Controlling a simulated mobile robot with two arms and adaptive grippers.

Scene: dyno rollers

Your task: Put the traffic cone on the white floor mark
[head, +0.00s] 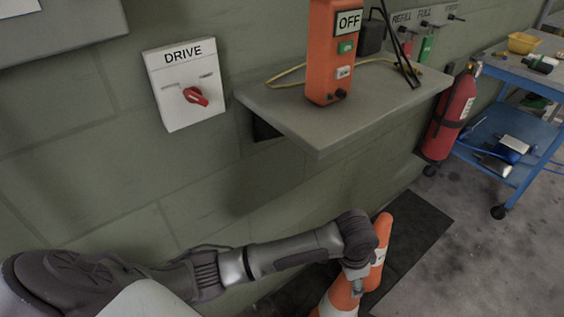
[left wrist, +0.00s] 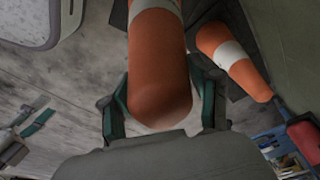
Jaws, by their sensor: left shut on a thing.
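My left gripper (head: 356,286) is shut on an orange traffic cone with a white band (head: 342,297), low in the head view. In the left wrist view the held cone (left wrist: 158,65) fills the middle, between the green-edged fingers (left wrist: 162,112). A second orange cone with a white band (head: 383,232) is just behind and right of the gripper, partly hidden by my wrist. In the left wrist view this second cone (left wrist: 228,55) is to the right, apart from the held one. I cannot make out the white floor mark for certain.
A dark mat (head: 420,225) lies on the floor by the wall. A grey shelf (head: 300,125) with an orange control box (head: 332,60) juts out above. A fire extinguisher (head: 447,118) and blue cart (head: 490,140) stand at right. Bare concrete floor (head: 480,260) is open at lower right.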

